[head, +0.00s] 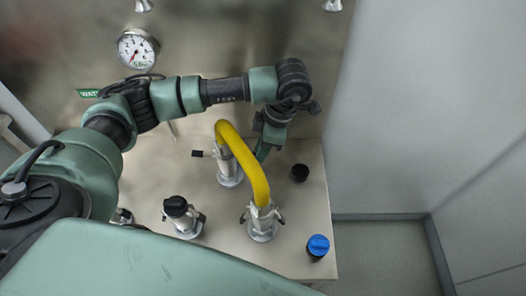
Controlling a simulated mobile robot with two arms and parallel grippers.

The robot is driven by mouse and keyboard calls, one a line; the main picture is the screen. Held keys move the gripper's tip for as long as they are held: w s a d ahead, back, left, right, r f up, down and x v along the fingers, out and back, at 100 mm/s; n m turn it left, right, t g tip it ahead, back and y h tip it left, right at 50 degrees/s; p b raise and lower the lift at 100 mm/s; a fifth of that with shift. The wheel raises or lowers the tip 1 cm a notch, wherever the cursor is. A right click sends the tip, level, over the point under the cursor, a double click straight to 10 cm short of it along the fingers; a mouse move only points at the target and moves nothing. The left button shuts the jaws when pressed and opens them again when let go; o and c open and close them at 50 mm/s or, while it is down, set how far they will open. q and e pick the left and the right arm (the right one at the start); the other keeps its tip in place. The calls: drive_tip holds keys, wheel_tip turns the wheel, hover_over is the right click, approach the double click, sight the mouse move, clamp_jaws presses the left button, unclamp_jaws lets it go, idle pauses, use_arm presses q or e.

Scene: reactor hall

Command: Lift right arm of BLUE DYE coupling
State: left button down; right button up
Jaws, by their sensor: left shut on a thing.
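A yellow hose (243,152) arches between two silver couplings on the steel deck. The rear coupling (230,172) has its left arm (202,154) sticking out sideways with a dark grip. My left gripper (262,152) reaches down just right of this rear coupling and is shut on its right arm, which is mostly hidden by the fingers and the hose. The front coupling (262,228) has its arms close against its sides. No BLUE DYE label is readable, so I cannot tell by name which coupling it marks. My right gripper is not in view.
A coupling with a black cap (177,207) stands at the front left. A blue cap (318,245) sits at the right front edge and a black cap (299,172) lies behind it. A pressure gauge (137,50) and a green label (88,93) are on the back wall.

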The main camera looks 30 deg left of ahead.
use_arm(q)
drive_tip(key=shift+s+a+r+t+h+b, duration=0.1)
drive_tip(key=shift+a+r+t+h+b, duration=0.2)
drive_tip(key=shift+h+b, duration=0.3)
drive_tip(key=shift+d+r, duration=0.1)
drive_tip(key=shift+r, duration=0.1)
drive_tip(key=c, duration=1.3)
unclamp_jaws()
drive_tip(key=shift+w+d+r+b, duration=0.15)
drive_tip(key=shift+r+b, duration=0.25)
drive_tip(key=shift+r, duration=1.55)
drive_tip(key=shift+w+d+r+b, duration=0.1)
drive_tip(key=shift+d+r+b, duration=0.25)
drive_tip(key=shift+r, duration=1.6)
drive_tip(key=shift+a, duration=0.1)
